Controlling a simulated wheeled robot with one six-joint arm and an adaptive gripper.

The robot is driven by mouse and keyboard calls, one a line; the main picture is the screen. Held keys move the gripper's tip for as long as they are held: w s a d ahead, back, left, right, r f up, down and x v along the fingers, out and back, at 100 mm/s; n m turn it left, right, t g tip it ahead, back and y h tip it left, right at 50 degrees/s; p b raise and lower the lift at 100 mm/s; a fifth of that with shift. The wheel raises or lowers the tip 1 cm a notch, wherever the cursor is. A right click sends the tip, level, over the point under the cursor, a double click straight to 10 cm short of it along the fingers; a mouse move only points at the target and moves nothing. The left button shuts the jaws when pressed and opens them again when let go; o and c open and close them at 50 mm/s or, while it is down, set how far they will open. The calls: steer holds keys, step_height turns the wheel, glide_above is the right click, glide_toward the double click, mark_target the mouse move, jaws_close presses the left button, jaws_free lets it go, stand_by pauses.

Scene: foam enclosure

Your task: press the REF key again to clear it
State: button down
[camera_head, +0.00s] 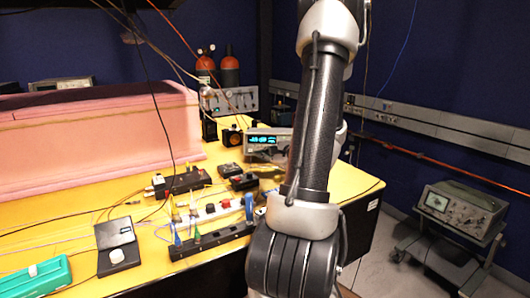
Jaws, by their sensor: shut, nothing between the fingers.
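A bench instrument (254,153) with a lit blue display (263,139) stands at the back of the yellow table, beyond the small boxes. It is the likely place of the REF key, but its keys are too small to read and I cannot pick out the REF key. My arm passes in front of the instrument's right end and hides part of it. The digits on the display cannot be read. My gripper is not visible; the arm links in the foreground may hide it.
A pink foam enclosure (95,146) fills the table's left back. A black power strip (211,240), a small black device (117,246) and a green case (34,279) lie near the front. Loose cables cross the table. An oscilloscope (460,208) stands on a cart at right.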

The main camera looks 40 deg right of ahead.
steer(key=shift+w+d+f, duration=0.3)
steer(key=shift+w+d, duration=0.65)
steer(key=shift+d, duration=0.05)
steer(key=shift+w+d+f, duration=0.25)
steer(key=shift+w+d, duration=0.7)
steer(key=shift+w, duration=0.05)
steer(key=shift+w+d+f, duration=0.3)
steer(key=shift+w+d, duration=0.65)
steer(key=shift+d, duration=0.05)
steer(key=shift+w+d, duration=0.3)
steer(key=shift+w+d+f, duration=0.1)
steer(key=shift+w+d, duration=0.1)
steer(key=shift+s+a, duration=0.5)
stand_by(0.3)
steer(key=shift+s+a+r, duration=0.35)
steer(key=shift+s+a, duration=0.55)
steer(key=shift+s+a+r, duration=0.3)
steer(key=shift+s+a, duration=0.55)
